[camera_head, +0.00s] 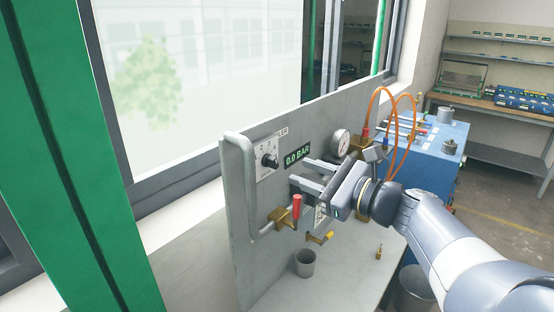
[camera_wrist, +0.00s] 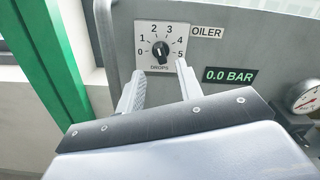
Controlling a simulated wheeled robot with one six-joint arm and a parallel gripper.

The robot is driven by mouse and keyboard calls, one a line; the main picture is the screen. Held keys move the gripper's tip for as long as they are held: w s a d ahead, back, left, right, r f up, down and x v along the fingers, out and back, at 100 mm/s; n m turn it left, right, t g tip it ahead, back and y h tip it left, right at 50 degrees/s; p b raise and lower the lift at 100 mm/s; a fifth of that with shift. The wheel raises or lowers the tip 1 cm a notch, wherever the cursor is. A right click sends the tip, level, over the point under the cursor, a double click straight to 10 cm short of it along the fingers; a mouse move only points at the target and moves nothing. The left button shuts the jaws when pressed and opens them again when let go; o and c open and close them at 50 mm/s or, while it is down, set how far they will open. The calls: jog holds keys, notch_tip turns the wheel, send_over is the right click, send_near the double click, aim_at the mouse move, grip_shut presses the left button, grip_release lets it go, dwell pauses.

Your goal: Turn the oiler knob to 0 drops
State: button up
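The oiler knob (camera_wrist: 160,50) is a black round knob on a white dial plate (camera_wrist: 176,27) marked 0 to 5 with "DROPS" below. Its white pointer mark is small; I cannot tell for certain which number it points at. In the head view the knob (camera_head: 270,161) sits on the upper left of the grey panel. My gripper (camera_wrist: 160,69) is open and empty, its two fingers apart below the knob in the wrist view. In the head view my gripper (camera_head: 299,170) is right of the knob, apparently not touching it.
A "0.0 BAR" display (camera_wrist: 230,76) and a pressure gauge (camera_wrist: 306,97) are right of the dial. A grey pipe (camera_head: 243,190) runs along the panel's left edge. A grey cup (camera_head: 305,263) stands underneath.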

aim_at(276, 163)
jog(key=p+x, duration=0.1)
jog(key=x, duration=0.6)
jog(key=shift+w+a, duration=0.2)
jog(key=shift+a, duration=0.05)
jog(key=c, duration=0.7)
jog(key=shift+f, duration=0.1)
